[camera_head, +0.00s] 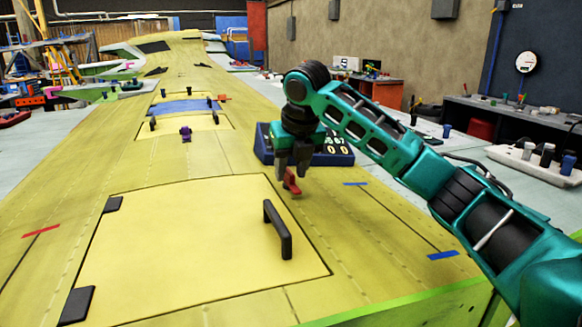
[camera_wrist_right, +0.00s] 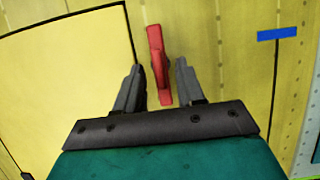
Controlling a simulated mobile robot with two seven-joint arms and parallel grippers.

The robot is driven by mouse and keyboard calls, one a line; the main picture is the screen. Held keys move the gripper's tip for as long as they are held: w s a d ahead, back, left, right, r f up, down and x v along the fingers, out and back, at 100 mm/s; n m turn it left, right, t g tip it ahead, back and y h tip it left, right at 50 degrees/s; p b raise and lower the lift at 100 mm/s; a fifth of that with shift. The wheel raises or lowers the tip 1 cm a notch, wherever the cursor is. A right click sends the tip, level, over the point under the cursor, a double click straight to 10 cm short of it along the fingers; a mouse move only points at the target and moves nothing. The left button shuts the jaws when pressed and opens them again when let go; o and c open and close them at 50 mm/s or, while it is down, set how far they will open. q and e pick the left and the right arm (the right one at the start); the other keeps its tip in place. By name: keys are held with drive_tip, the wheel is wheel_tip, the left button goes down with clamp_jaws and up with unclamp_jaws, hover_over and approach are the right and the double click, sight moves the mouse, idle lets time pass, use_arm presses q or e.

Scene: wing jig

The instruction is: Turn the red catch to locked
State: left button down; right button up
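The red catch (camera_head: 291,182) sits on the yellow wing skin, just beyond the far right corner of the large access panel. My right gripper (camera_head: 290,172) points down over it from above. In the right wrist view the catch (camera_wrist_right: 160,65) is a narrow upright bar between the two dark fingers of my right gripper (camera_wrist_right: 161,75). The fingers are apart, with a gap on each side of the catch. My left gripper is not in view.
The large yellow panel (camera_head: 180,240) has a black handle (camera_head: 278,230) near its right edge and black hinges at left. A dark blue bin (camera_head: 333,150) stands behind my right gripper. Blue tape (camera_head: 443,255) marks the bare skin at right.

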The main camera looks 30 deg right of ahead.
drive_tip(key=shift+c, duration=0.4)
clamp_jaws()
drive_tip(key=shift+a+m, duration=0.1)
drive_tip(key=shift+m, duration=0.3)
drive_tip(key=m, duration=0.1)
drive_tip(key=m+h, duration=0.1)
drive_tip(key=shift+w+a+m, duration=0.15)
drive_tip(key=shift+a+m, duration=0.05)
drive_tip(key=shift+m, duration=0.2)
drive_tip(key=m, duration=0.2)
drive_tip(key=m+g+h, duration=0.1)
drive_tip(key=m+h, duration=0.1)
drive_tip(key=m, duration=0.1)
drive_tip(key=shift+w+a+r+m+g, duration=0.1)
drive_tip(key=shift+w+a+m+g, duration=0.05)
drive_tip(key=shift+w+m+g, duration=0.2)
drive_tip(key=m+g, duration=0.1)
drive_tip(key=m, duration=0.1)
drive_tip(key=m+g, duration=0.1)
drive_tip(key=m, duration=0.1)
drive_tip(key=shift+w+a+h, duration=0.1)
drive_tip(key=shift+w+h, duration=0.05)
drive_tip(key=shift+h, duration=0.15)
drive_tip(key=shift+w+m+g, duration=0.2)
drive_tip(key=shift+m+g, duration=0.55)
drive_tip(key=shift+m, duration=1.7)
drive_tip(key=shift+o, duration=0.4)
unclamp_jaws()
